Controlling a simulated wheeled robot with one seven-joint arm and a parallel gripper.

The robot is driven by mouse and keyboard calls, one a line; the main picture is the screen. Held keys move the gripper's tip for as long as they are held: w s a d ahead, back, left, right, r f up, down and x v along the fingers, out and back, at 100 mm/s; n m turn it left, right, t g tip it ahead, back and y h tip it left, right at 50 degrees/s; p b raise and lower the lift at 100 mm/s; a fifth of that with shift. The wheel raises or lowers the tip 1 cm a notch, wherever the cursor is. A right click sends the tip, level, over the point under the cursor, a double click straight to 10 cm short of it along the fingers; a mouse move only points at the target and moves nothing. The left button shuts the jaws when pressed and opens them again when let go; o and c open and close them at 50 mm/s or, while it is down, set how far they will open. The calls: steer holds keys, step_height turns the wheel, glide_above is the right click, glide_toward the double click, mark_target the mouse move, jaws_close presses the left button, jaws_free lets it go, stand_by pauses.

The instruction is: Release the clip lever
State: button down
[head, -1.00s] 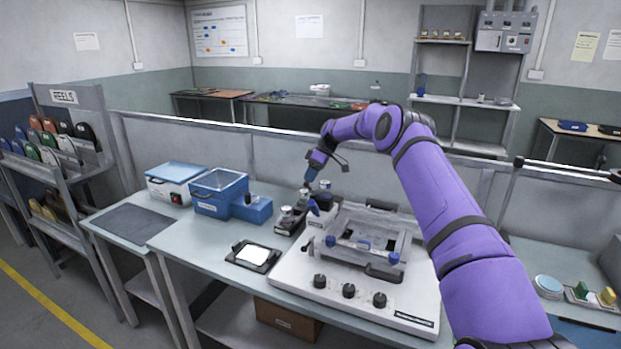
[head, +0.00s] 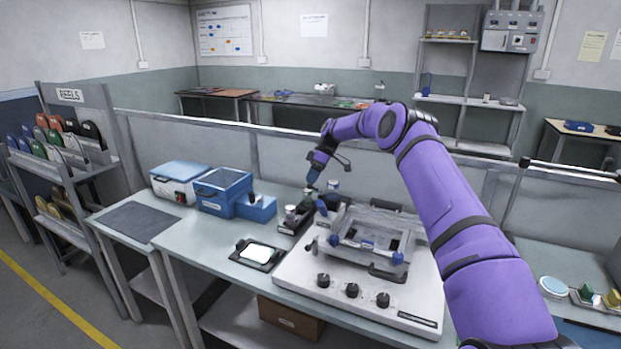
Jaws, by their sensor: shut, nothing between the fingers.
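A white clamp fixture (head: 290,271) stands on the bench, with a grey frame on top. Which of these is the clip lever I cannot tell for sure. My gripper (head: 309,190) points down at the fixture's back left corner, beside a dark piece (head: 321,207). It is shut and holds nothing. The fingertips are small and partly merged with the items behind, so contact cannot be told.
Blue bins (head: 222,193) and a white box with a blue lid (head: 172,186) stand further left. A black holder with a white pad (head: 258,254) lies in front.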

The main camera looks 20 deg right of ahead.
steer(key=shift+d, duration=0.1)
stand_by(0.3)
steer(key=v, duration=1)
steer(key=shift+r, duration=0.35)
steer(key=shift+d, duration=0.1)
